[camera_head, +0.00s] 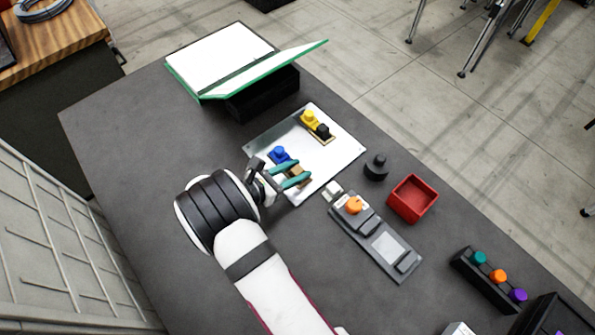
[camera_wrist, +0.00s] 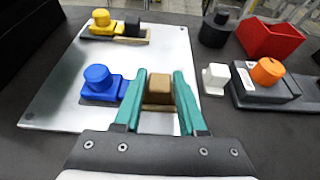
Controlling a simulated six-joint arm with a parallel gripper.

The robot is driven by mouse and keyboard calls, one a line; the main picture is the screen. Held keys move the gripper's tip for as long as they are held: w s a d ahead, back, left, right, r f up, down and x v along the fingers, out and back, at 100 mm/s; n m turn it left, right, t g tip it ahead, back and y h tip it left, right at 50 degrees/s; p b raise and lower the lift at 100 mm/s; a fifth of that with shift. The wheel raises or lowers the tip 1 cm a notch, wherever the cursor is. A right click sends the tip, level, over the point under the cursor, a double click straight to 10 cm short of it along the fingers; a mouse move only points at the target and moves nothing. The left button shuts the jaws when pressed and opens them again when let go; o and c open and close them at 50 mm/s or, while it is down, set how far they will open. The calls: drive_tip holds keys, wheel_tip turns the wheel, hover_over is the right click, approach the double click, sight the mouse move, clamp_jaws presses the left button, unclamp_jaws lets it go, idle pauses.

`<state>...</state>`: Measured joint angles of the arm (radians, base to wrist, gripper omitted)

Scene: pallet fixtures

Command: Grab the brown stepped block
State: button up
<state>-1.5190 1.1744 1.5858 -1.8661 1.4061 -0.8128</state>
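The brown stepped block (camera_wrist: 158,88) stands on the silver pallet plate (camera_wrist: 60,98), between the two teal fingers of my gripper (camera_wrist: 158,95). In the wrist view a narrow gap shows beside the block, so the fingers look open around it. In the head view the block (camera_head: 298,171) is partly hidden by the teal fingers of my gripper (camera_head: 289,174). A blue stepped block with a round knob (camera_wrist: 98,82) sits just left of the left finger.
Yellow and black blocks (camera_wrist: 117,27) sit on a tan base at the plate's far side. A white block (camera_wrist: 215,78) and a grey fixture with an orange knob (camera_wrist: 268,72) stand to the right. A red box (camera_head: 413,198) and black knobbed part (camera_head: 376,167) are beyond.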

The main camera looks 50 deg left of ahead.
clamp_jaws()
drive_tip(key=shift+r, duration=0.15)
